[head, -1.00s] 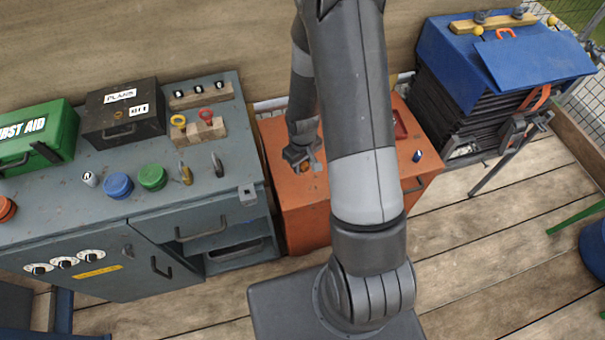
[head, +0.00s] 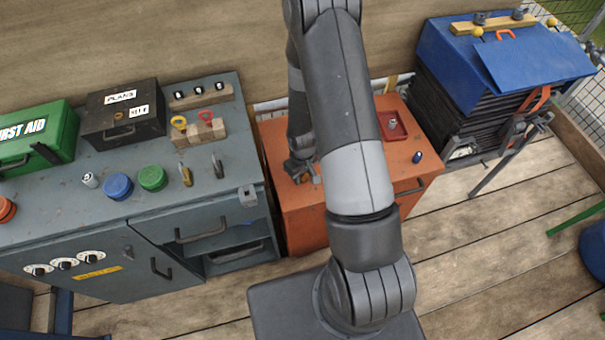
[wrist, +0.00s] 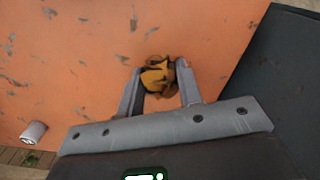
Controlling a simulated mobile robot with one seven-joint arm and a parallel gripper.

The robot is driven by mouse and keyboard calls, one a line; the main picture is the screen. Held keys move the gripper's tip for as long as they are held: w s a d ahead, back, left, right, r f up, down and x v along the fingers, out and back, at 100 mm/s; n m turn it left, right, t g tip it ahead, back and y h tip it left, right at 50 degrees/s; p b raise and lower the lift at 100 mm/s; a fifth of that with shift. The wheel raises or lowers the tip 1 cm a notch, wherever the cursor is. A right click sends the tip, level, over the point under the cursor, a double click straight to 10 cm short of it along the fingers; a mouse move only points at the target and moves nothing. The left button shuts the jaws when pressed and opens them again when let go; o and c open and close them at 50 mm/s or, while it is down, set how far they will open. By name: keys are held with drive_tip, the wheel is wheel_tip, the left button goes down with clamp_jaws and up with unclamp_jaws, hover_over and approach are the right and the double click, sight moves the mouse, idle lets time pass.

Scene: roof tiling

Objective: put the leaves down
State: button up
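The leaves (wrist: 158,78) are a small crumpled orange-brown clump. In the wrist view they sit between the two fingertips of my gripper (wrist: 159,75), which close on the clump from both sides. Below them is the scuffed orange top of a cabinet (wrist: 75,60); whether the clump touches it is unclear. In the head view my gripper (head: 303,178) is low over the left part of the orange cabinet (head: 352,195), partly behind my arm. The leaves are hard to make out there.
A red tray (head: 391,126) with a small item and a blue cylinder (head: 417,157) stand at the orange cabinet's right. A grey cylinder (wrist: 33,132) shows in the wrist view. The grey workbench (head: 100,215) adjoins on the left. The orange top's front part looks clear.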

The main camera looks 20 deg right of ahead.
drive_tip(key=o, duration=0.5)
drive_tip(key=shift+c, duration=0.2)
drive_tip(key=s+r+m+t, duration=0.1)
drive_tip(key=s+r+t, duration=0.1)
drive_tip(key=r, duration=1.5)
drive_tip(key=s+r+m+t, duration=0.1)
drive_tip(key=s+r, duration=0.1)
drive_tip(key=r, duration=1.4)
drive_tip(key=s+a+r+m+t, duration=0.1)
drive_tip(key=s+r+m+t, duration=0.1)
drive_tip(key=s+r, duration=1.1)
drive_tip(key=shift+m+t, duration=0.3)
